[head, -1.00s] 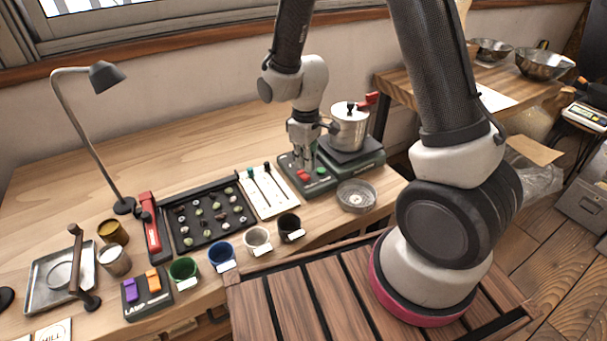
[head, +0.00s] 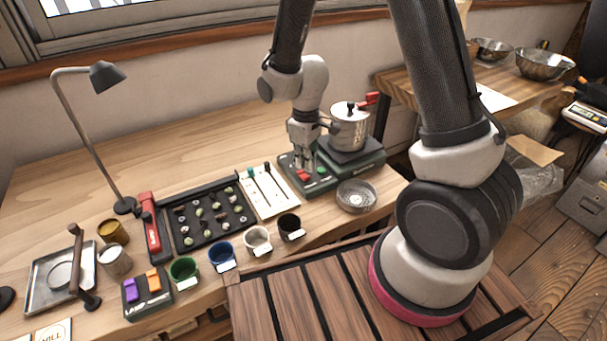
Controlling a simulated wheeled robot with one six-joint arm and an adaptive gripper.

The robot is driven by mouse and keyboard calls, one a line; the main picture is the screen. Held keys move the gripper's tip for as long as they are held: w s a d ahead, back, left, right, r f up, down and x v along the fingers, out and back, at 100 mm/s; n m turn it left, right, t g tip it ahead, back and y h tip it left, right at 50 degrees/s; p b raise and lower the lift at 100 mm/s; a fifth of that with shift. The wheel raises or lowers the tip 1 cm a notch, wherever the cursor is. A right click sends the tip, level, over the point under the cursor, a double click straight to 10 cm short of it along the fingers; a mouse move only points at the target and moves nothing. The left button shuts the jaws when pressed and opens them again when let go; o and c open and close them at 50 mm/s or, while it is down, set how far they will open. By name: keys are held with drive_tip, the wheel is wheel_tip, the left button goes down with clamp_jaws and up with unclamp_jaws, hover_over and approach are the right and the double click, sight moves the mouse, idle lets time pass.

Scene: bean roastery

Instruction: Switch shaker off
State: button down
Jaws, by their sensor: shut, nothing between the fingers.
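The shaker (head: 357,161) is a dark box at the back right of the bench, with a silver lidded pot (head: 349,127) on its top. In front and to its left is a dark control panel (head: 293,182) with a red button (head: 304,176) and a green button (head: 322,170). My gripper (head: 303,168) points down over the panel, shut and empty, with its fingertips at or just above the red button. I cannot tell whether they touch it. The fingers partly hide the red button.
A round metal dish (head: 356,196) stands in front of the shaker. A white board (head: 268,190) with two slider knobs and a black bean tray (head: 210,215) lie to the left. Several small cups line the front edge. A lamp (head: 100,140) stands at left. The back of the bench is clear.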

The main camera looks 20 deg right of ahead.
sight(305, 176)
drive_tip(key=shift+f, duration=1.45)
idle(0.8)
drive_tip(key=shift+r, duration=3.5)
drive_tip(key=s+d+r+m+t, duration=0.2)
drive_tip(key=s+d+r+m, duration=0.2)
drive_tip(key=s+d+r, duration=0.3)
drive_tip(key=s+d+r+m+t, duration=0.2)
drive_tip(key=s+d+r+m, duration=0.2)
drive_tip(key=s+d+r, duration=0.3)
drive_tip(key=s+v, duration=0.1)
drive_tip(key=v, duration=0.9)
drive_tip(key=shift+s+d, duration=0.3)
drive_tip(key=shift+d, duration=0.1)
drive_tip(key=shift+r, duration=0.15)
